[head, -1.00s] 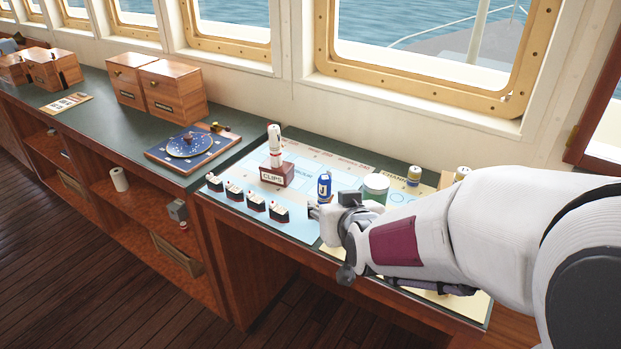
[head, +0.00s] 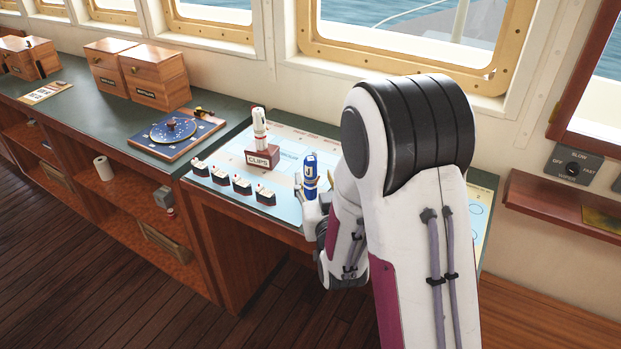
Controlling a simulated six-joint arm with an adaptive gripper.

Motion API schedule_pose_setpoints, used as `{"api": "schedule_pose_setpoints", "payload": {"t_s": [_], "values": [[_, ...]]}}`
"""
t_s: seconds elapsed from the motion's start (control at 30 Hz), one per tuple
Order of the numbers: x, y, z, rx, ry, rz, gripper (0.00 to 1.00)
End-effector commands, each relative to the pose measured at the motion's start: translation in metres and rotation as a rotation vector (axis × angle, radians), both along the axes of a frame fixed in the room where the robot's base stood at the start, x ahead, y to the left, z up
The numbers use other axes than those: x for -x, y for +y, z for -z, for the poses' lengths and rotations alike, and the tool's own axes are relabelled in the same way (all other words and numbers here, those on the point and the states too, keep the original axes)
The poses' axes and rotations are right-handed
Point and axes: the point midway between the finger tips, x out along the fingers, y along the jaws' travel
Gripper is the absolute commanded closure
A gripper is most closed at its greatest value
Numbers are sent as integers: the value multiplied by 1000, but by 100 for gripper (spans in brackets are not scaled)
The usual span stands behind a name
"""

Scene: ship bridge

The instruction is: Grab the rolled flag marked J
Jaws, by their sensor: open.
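The rolled flag marked J (head: 310,170) is a small blue roll with a white J label, standing upright on the light-blue chart area of the desk. My gripper (head: 314,190) is open at the flag, with one finger at its left side and another part at its lower right. I cannot tell whether the fingers touch it. My arm covers the right part of the desk and much of the gripper.
A holder labelled CLIPS (head: 262,157) with a white roll (head: 259,128) stands left of the flag. Several small dark clips (head: 241,184) line the desk's left front. A round dial plate (head: 174,131) lies farther left. A window sill and wall stand behind.

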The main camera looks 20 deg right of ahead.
Motion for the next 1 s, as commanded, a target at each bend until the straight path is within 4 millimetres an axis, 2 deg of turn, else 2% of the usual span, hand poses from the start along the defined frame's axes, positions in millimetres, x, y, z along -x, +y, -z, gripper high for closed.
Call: {"api": "schedule_pose_setpoints", "payload": {"t_s": [0.1,0.3,0.77,1.0], "values": [[-1,-2,10,11,-40,6,55],[0,-3,16,24,-95,13,55],[0,-4,16,28,-112,15,55],[-9,-5,16,28,-113,15,55]]}}
